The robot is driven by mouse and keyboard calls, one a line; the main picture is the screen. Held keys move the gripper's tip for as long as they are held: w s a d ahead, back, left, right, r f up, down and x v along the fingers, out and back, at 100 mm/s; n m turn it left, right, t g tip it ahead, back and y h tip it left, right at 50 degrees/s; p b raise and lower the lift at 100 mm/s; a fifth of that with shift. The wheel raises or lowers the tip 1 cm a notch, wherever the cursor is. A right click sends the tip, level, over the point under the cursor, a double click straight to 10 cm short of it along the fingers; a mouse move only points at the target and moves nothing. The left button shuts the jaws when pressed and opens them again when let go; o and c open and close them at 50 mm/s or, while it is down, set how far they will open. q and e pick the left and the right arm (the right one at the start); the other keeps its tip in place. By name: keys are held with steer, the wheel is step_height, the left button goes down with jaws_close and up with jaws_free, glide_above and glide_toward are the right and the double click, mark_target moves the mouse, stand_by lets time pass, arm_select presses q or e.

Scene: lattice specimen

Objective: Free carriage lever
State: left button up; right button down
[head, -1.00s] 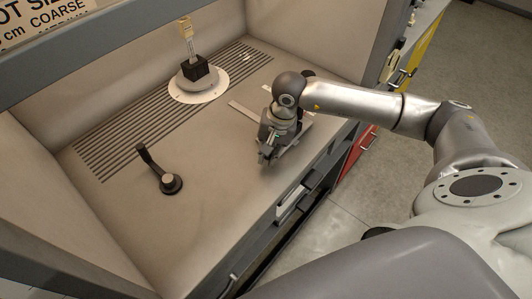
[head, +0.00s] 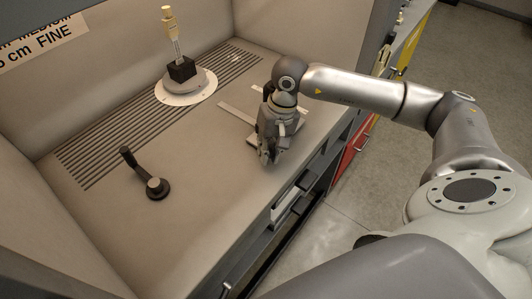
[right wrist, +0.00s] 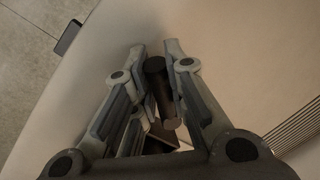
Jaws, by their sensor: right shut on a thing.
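My right gripper (head: 268,157) points down over the front right part of the worktop, beside flat metal rails (head: 238,115). In the right wrist view, my right gripper (right wrist: 157,50) has its fingers on both sides of a dark upright cylinder (right wrist: 156,72), which looks like a lever's grip, and is shut on it. A small brownish block (right wrist: 162,136) shows low between the fingers. In the head view my gripper hides this cylinder and most of what lies under it. My left gripper is not in view.
A black crank (head: 157,188) stands on the worktop (head: 205,215) at left. A white round plate (head: 204,93) carries a black block (head: 182,69) with a yellow-topped piece (head: 168,20). A slotted grille (head: 120,140) runs along the back. The worktop between crank and gripper is clear.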

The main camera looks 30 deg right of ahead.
steer(key=shift+d+f+n+b, duration=0.1)
steer(key=shift+d+n+b, duration=0.4)
steer(key=shift+n, duration=0.4)
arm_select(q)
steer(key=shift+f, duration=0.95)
arm_select(e)
steer(key=c, duration=1.4)
jaws_free()
steer(key=shift+o, duration=0.2)
arm_select(q)
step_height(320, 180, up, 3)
steer(key=p, duration=0.2)
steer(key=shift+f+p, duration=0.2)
steer(key=shift+p, duration=0.1)
arm_select(e)
step_height(320, 180, up, 6)
steer(key=d, duration=0.1)
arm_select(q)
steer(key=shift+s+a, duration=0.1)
arm_select(e)
steer(key=shift+d, duration=0.1)
step_height(320, 180, up, 12)
steer(key=d, duration=0.2)
steer(key=shift+s+d, duration=0.15)
steer(key=shift+s, duration=0.05)
